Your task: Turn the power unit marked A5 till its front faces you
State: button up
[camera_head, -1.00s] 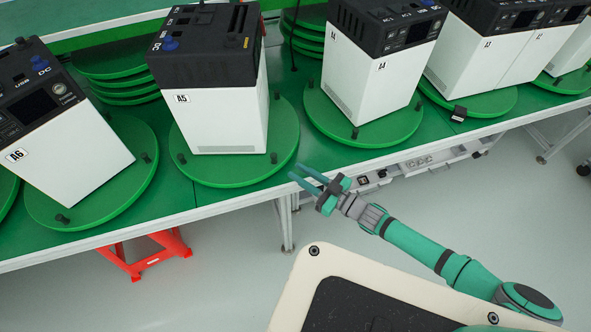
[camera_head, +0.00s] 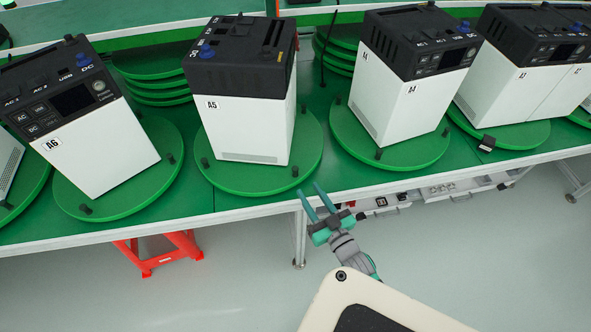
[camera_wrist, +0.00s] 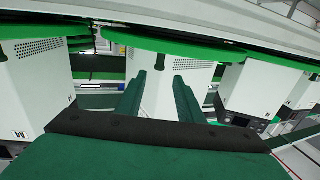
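The power unit A5 (camera_head: 248,125) is a white box with a black top and stands on a round green turntable (camera_head: 225,178). Its side towards me is plain white with the A5 label at upper left; no screen shows on the black part above it. Dark pegs (camera_head: 294,171) stand up from the turntable's rim. My gripper (camera_head: 312,192) is open and empty, just off the turntable's front right edge, apart from the unit. In the wrist view, its two green fingers (camera_wrist: 158,95) are spread, with a white unit beyond them, seen upside down; I cannot read its label.
Unit A6 (camera_head: 95,150) stands on its turntable to the left and unit A4 (camera_head: 400,105) to the right, both with screens showing. A red stool (camera_head: 160,250) is below the table. Floor in front is clear.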

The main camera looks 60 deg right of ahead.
aim_at(297, 172)
jog(key=x, duration=1)
jog(key=shift+w+d, duration=0.2)
jog(key=shift+w, duration=0.1)
grip_shut()
